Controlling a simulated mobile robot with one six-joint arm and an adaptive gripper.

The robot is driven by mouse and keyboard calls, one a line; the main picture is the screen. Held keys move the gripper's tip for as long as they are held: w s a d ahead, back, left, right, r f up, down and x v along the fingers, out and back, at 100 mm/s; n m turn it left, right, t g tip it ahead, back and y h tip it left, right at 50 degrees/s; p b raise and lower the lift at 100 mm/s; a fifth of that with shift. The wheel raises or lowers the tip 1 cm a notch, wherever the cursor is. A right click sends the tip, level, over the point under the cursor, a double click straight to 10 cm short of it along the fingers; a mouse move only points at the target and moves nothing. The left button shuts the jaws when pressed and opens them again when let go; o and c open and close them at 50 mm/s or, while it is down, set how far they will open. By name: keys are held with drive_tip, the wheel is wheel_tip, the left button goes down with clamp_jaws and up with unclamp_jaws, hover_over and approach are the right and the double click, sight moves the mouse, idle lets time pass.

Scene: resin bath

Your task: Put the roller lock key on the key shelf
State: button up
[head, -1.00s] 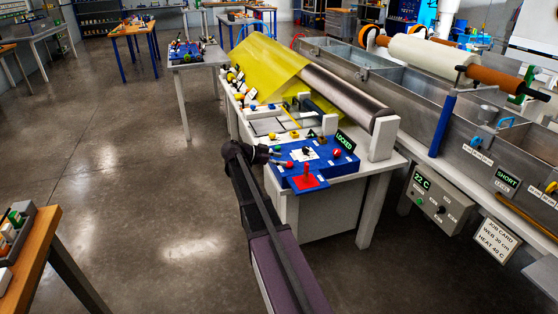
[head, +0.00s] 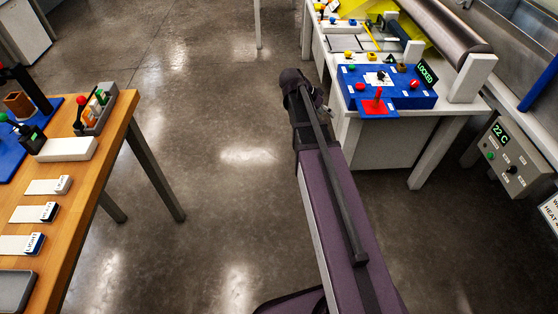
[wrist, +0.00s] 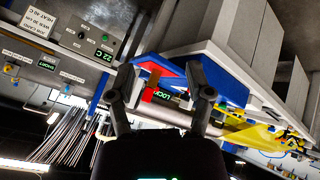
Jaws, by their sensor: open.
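A blue control panel (head: 350,72) stands on the white bench and carries a lit LOCKED display (head: 426,75). A black piece (head: 380,77) sits on a white square on the panel; I cannot tell whether it is the roller lock key. A red upright handle (head: 378,97) stands on a red plate at the panel's front. I cannot make out the key shelf for certain. My gripper is open with no object clearly held, its two dark fingers (wrist: 160,70) apart in the wrist view. The panel and a red part show beyond them, tilted.
A wooden table (head: 115,140) at left holds a grey rack (head: 97,112), a white block (head: 67,149), labelled cards and a grey tray (head: 14,290). A dark roller (head: 440,30) and yellow sheet lie behind the panel. Open floor (head: 235,180) lies between table and bench.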

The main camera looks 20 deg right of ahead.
drive_tip(key=s+a+f+n+y, duration=0.2)
drive_tip(key=s+a+n+y, duration=0.2)
drive_tip(key=a, duration=0.6)
drive_tip(key=s+a+f+n+t+y, duration=0.1)
drive_tip(key=s+a+n+y, duration=0.3)
drive_tip(key=s+a+n, duration=0.4)
drive_tip(key=s+a+f, duration=0.1)
drive_tip(key=a, duration=0.1)
drive_tip(key=shift+a+f+n, duration=0.3)
drive_tip(key=shift+a, duration=0.05)
drive_tip(key=shift+c, duration=0.2)
idle(0.6)
